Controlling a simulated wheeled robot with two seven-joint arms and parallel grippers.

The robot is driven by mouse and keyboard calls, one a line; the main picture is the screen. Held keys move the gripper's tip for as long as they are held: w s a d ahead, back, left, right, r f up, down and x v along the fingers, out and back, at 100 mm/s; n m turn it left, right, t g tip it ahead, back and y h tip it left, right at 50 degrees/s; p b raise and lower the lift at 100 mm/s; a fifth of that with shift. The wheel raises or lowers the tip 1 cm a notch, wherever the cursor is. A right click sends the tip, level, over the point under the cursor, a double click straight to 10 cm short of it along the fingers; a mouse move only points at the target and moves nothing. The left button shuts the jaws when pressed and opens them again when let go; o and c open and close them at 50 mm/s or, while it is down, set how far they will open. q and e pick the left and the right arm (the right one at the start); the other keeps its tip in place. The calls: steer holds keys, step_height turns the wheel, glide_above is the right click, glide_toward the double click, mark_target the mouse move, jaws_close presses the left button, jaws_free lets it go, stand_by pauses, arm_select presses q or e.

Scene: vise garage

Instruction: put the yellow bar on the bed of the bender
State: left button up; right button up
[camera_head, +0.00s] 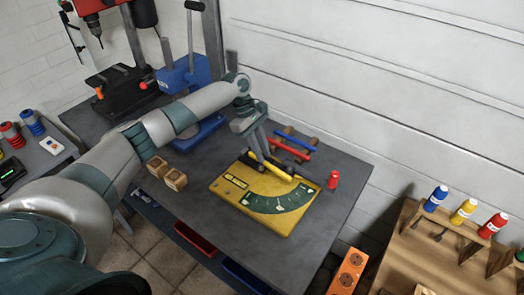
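The bender (232,190) is a flat yellow plate with a dark green arc scale, lying on the grey workbench. A short yellow bar (251,162) shows at the plate's back edge, close to a dark rod-like piece (280,171); I cannot tell whether these are joined. My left gripper (265,157) points down over the back edge of the bender, right at the yellow bar. Its fingers hide part of this spot, and I cannot tell whether they grip the bar. My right gripper is out of view.
Blue (294,137) and red (286,149) bars lie just behind the bender. A blue press (184,75) stands at the back left. The bench front is clear.

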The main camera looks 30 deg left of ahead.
mark_target(251, 153)
arm_select(q)
steer(key=shift+s+f, duration=0.4)
steer(key=shift+f, duration=0.1)
steer(key=shift+w+r+b, duration=0.1)
steer(key=shift+r+b, duration=0.4)
steer(key=shift+b, duration=0.1)
steer(key=b+v, duration=0.3)
steer(key=v, duration=0.9)
steer(key=shift+w+r, duration=0.2)
steer(key=shift+r, duration=0.25)
